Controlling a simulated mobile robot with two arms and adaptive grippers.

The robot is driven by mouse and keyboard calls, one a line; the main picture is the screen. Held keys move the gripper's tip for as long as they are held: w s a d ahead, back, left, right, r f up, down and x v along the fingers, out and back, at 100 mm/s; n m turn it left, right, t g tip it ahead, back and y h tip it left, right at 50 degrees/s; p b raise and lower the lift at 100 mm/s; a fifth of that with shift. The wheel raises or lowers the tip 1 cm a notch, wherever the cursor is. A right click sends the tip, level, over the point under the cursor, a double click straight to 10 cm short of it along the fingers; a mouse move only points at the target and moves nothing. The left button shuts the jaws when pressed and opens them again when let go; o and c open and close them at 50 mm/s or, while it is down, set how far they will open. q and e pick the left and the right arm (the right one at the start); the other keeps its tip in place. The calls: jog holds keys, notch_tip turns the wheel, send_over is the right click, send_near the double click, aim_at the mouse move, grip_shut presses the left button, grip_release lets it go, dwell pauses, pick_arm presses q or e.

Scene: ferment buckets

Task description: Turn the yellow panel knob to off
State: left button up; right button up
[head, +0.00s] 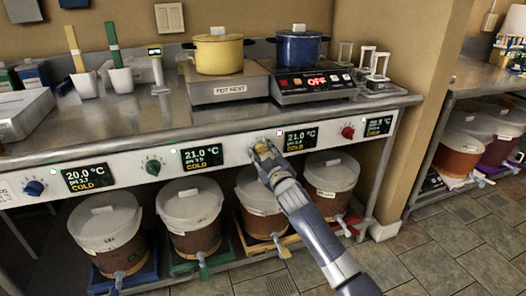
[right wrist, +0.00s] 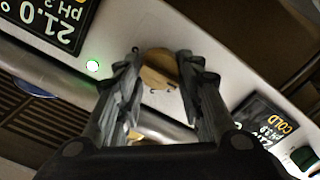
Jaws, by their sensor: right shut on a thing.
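The yellow panel knob (right wrist: 158,70) is on the white front panel under the counter, seen in the right wrist view. My right gripper (right wrist: 161,76) has one finger on each side of it and is shut on it. In the head view my right gripper (head: 264,150) reaches up to the panel (head: 230,174) and mostly covers the knob. The knob's pointer direction is hidden. The display (head: 300,139) just right of the knob reads 21.0 °C. A small light (right wrist: 92,66) beside the knob glows green in the wrist view. My left gripper is not in view.
A green knob (head: 153,166), a blue knob (head: 33,188) and a red knob (head: 348,132) sit along the same panel. Lidded buckets (head: 190,205) stand below it. A yellow pot (head: 219,54) and a blue pot (head: 299,47) stand on the counter above.

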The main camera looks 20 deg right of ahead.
dwell(0.3)
jog(key=o, duration=1)
jog(key=shift+o, duration=0.2)
jog(key=s, duration=1.2)
jog(key=shift+d, duration=0.2)
